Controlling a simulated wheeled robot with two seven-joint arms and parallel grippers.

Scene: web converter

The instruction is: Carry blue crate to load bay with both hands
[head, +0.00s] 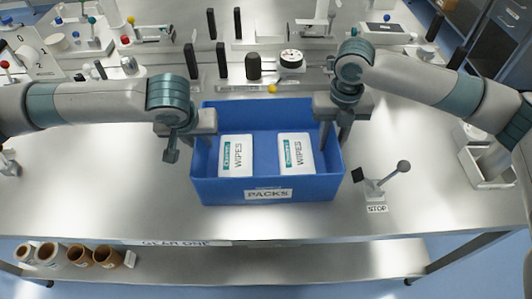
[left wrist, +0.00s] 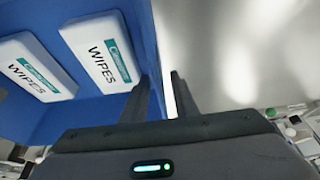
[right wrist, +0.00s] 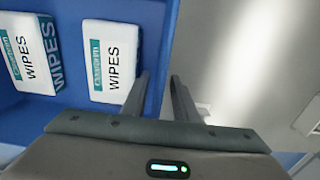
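The blue crate (head: 222,192), labelled PACKS, stands on the steel table with two white WIPES packs (head: 236,155) (head: 295,153) inside. My left gripper (head: 188,142) is at the crate's left wall; in the left wrist view its fingers (left wrist: 160,85) stand either side of the wall (left wrist: 153,60), with a narrow gap showing. My right gripper (head: 335,135) is at the right wall; in the right wrist view its fingers (right wrist: 160,85) straddle the wall (right wrist: 165,45) with a gap. Both look open. No load bay is identifiable.
A lever on a base with a STOP label (head: 376,208) stands just right of the crate. The table left of the crate (head: 110,180) is clear.

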